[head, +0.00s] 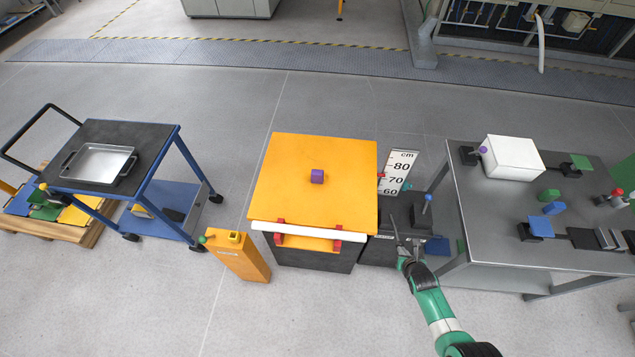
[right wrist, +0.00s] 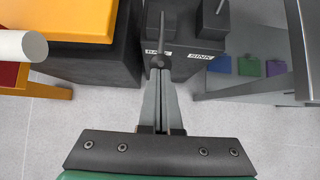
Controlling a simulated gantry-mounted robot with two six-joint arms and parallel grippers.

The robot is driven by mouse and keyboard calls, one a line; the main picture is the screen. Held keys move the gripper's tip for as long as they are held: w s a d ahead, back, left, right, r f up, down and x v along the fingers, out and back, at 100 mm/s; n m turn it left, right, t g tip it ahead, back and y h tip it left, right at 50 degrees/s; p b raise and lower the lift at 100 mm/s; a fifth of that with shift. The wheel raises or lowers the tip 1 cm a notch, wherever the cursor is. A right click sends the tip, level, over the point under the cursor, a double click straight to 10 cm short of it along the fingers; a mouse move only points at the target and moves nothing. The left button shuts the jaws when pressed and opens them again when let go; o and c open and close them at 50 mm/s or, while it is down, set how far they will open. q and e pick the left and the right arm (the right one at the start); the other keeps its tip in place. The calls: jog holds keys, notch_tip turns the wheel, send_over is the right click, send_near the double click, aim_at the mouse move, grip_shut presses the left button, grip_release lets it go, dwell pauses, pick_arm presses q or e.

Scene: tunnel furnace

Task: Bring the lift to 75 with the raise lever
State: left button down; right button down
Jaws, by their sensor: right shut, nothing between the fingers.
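The lift is an orange platform (head: 345,165) on a dark base, with a small purple block (head: 317,176) on top. A white cm scale (head: 397,173) marked 80, 70, 60 stands at its right. A small red pointer (head: 381,176) is near the 70 mark; the exact reading is unclear. A black control box (head: 408,213) carries two levers. The left lever (right wrist: 159,40) is in line with the fingertips; contact cannot be told. The right lever has a blue tip (head: 428,198). My right gripper (head: 403,243) is shut and empty, also in the right wrist view (right wrist: 160,90). My left gripper is not in view.
A grey table (head: 500,235) with a white box (head: 513,157) and colored blocks stands close on the right. An orange pedestal (head: 238,257) is left of the lift. A blue cart (head: 125,135) with a metal tray is farther left. The front floor is clear.

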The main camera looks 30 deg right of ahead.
jog(key=w+r+p, duration=0.1)
jog(key=w+d+r+p, duration=0.1)
jog(key=r, duration=0.1)
jog(key=w+d+r+p, duration=0.1)
jog(key=r, duration=0.1)
jog(key=shift+d+r, duration=0.1)
jog(key=shift+d, duration=0.05)
dwell(0.5)
jog(key=shift+f+b, duration=0.45)
jog(key=shift+f, duration=0.05)
jog(key=shift+r, duration=0.15)
notch_tip(320, 180, up, 6)
jog(key=p, duration=0.6)
